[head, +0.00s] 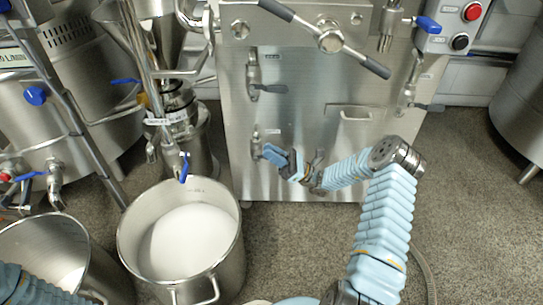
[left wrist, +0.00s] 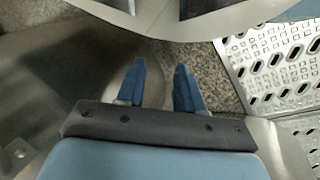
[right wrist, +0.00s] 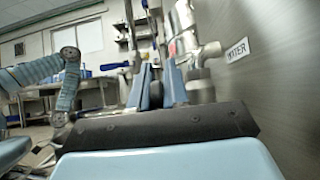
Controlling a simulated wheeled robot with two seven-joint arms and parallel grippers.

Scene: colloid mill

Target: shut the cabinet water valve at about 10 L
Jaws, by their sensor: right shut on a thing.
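The steel cabinet (head: 310,100) stands in the middle of the head view with several small valves on its front. The water valve (head: 256,142) is low on its left side; in the right wrist view its steel body (right wrist: 200,85) is beside a "WATER" label (right wrist: 237,50). My right gripper (head: 268,153) is at this valve. In the right wrist view its blue fingers (right wrist: 158,85) are close together around a dark handle, mostly hidden by them. My left gripper (left wrist: 158,85) is open and empty in the left wrist view; only its arm shows in the head view.
A large steel pot (head: 233,262) with white contents stands on the floor left of my right arm. Another pot (head: 20,222) is at the lower left. A mill with a blue-handled tap (head: 184,167) stands behind the large pot. Speckled floor is free at the right.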

